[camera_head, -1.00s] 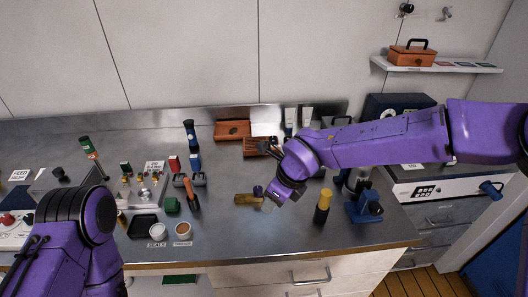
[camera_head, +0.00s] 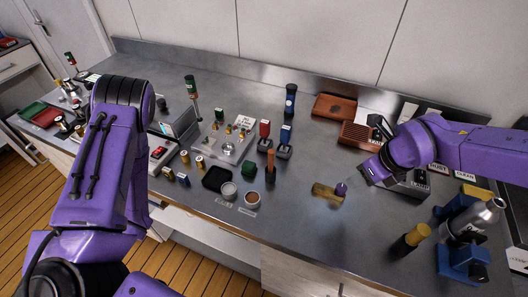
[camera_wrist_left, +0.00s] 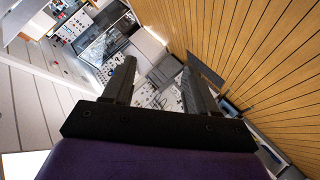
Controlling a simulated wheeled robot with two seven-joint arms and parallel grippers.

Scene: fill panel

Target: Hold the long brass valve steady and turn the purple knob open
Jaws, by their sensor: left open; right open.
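The long brass valve (camera_head: 322,196) lies on the steel bench, right of the middle in the head view. Its purple knob (camera_head: 341,188) is at its right end. My right gripper (camera_head: 367,178) is just right of the knob, pointing down toward the bench; it is open and appears apart from the knob. My left arm rises at the left of the head view, and its gripper is hidden there. In the left wrist view my left gripper (camera_wrist_left: 155,82) shows two fingers apart with nothing between them. The valve is not seen in that view.
An orange-handled tool (camera_head: 270,170) stands left of the valve. A yellow-topped black bottle (camera_head: 410,240) and a blue stand (camera_head: 462,258) are at the right. A slatted brown block (camera_head: 360,136) lies behind. Bare bench surrounds the valve.

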